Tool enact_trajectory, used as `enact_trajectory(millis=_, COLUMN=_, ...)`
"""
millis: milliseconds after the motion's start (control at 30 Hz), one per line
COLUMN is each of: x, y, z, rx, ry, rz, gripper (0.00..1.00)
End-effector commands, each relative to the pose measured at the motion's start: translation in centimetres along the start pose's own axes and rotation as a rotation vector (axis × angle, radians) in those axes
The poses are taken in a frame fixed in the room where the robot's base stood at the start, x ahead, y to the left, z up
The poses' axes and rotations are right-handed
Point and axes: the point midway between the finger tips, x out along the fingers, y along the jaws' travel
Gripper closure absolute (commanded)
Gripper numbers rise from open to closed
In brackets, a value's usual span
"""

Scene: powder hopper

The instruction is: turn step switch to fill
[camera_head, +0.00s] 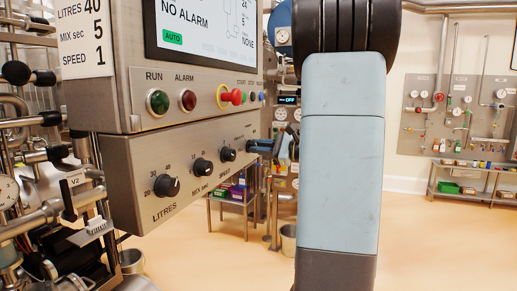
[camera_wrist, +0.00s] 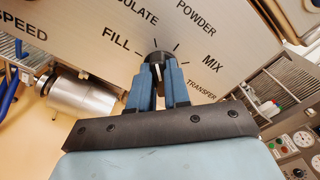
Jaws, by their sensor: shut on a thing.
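The step switch (camera_wrist: 157,57) is a black round knob on the steel panel in the wrist view. Printed labels FILL, a partly cut-off "...ULATE", POWDER, MIX and TRANSFER fan around it, with short tick marks. My gripper (camera_wrist: 160,74) has its two blue fingers on either side of the knob and is shut on it. A pale pointer line shows between the fingers, but I cannot tell which label it points at. In the head view my gripper (camera_head: 265,146) reaches the panel's right end, and the step switch is hidden there.
The lower panel (camera_head: 140,178) also carries the LITRES (camera_head: 166,186), MIX sec (camera_head: 203,166) and SPEED (camera_head: 228,154) knobs. Above are RUN and ALARM lamps and a red stop button (camera_head: 232,97).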

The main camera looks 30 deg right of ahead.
Motion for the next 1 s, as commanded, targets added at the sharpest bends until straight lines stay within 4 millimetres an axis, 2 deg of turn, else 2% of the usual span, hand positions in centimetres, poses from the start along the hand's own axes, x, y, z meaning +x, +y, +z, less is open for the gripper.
enact_trajectory(millis=367, x=-0.01, y=0.33, z=-0.15, rx=-0.099, ry=-0.008, rz=0.012, gripper=1.0)
enact_trajectory(millis=1000, x=-0.04, y=0.72, z=-0.35, rx=-0.605, ry=-0.009, rz=0.012, gripper=1.0)
